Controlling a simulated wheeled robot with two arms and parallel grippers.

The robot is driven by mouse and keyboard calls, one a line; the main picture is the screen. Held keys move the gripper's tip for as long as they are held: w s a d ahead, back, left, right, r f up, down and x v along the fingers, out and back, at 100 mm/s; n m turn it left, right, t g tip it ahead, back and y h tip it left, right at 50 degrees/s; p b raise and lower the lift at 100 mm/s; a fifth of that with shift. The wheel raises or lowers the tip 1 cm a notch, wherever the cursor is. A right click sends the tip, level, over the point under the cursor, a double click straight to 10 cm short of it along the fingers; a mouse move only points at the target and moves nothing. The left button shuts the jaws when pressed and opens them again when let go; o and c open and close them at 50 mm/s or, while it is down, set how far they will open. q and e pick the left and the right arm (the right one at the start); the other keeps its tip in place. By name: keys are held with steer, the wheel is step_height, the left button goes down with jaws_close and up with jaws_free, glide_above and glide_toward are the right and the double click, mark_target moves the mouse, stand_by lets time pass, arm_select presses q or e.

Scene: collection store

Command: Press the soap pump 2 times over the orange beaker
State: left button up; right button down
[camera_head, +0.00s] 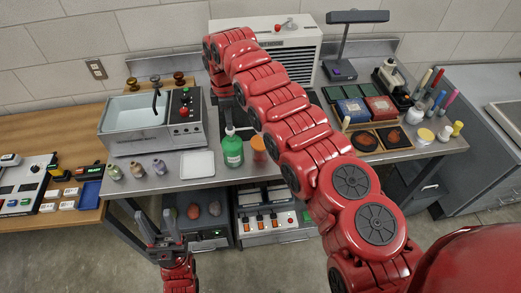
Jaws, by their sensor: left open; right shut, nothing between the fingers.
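My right arm reaches up from the lower right and bends down at the back. Its dark gripper (227,113) is shut and empty, pointing down just above the pump; whether it touches the pump head I cannot tell. My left gripper (161,232) is open and empty, low in front of the bench, away from the bottle.
A white tray (198,164) lies left of the bottle, with several small vials (137,169) further left. A grey sink unit (130,139) stands behind them. My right arm hides part of the bench middle.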

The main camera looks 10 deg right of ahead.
steer(key=shift+f, duration=0.45)
steer(key=shift+s, duration=0.1)
steer(key=shift+r, duration=1.45)
step_height(320, 180, up, 6)
steer(key=p, duration=0.4)
